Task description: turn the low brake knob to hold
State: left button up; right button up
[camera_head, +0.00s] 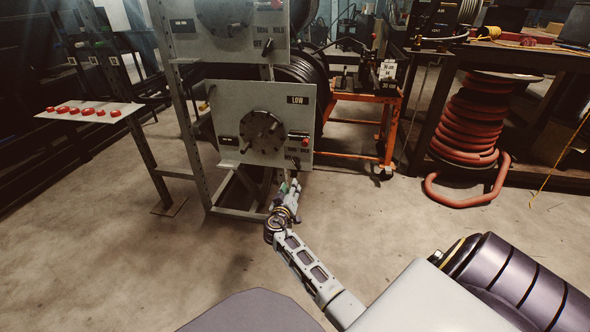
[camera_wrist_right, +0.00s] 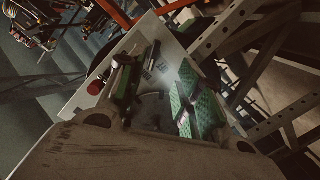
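The low panel (camera_head: 222,100) is a grey plate marked LOW on the lower reel frame. Its small dark brake knob (camera_head: 296,163) sits at the lower right, under small lettering and a red button (camera_head: 305,141). My right gripper (camera_head: 292,188) is just below and in front of this corner. In the right wrist view, its green-padded fingers (camera_wrist_right: 162,98) stand apart before the panel (camera_wrist_right: 88,92), with a dark bar (camera_wrist_right: 152,54) beyond them. I cannot tell whether they touch the knob or which way it points. The left gripper is not in view.
A similar panel (camera_head: 212,48) is above. A tray with red pieces (camera_head: 90,112) sticks out at left. An orange cart (camera_head: 388,135) and a red hose coil (camera_head: 468,125) stand at right. The floor (camera_head: 110,250) in front is clear.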

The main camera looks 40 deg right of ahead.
jog(key=shift+w+d+r+t+h+b, duration=0.2)
jog(key=shift+w+r+h+b, duration=0.1)
jog(key=shift+w+r, duration=0.2)
jog(key=shift+w+d+r+t+h+b, duration=0.15)
jog(key=shift+w+r+t+h+b, duration=0.1)
jog(key=shift+w+r, duration=0.25)
jog(key=shift+w+f, duration=0.1)
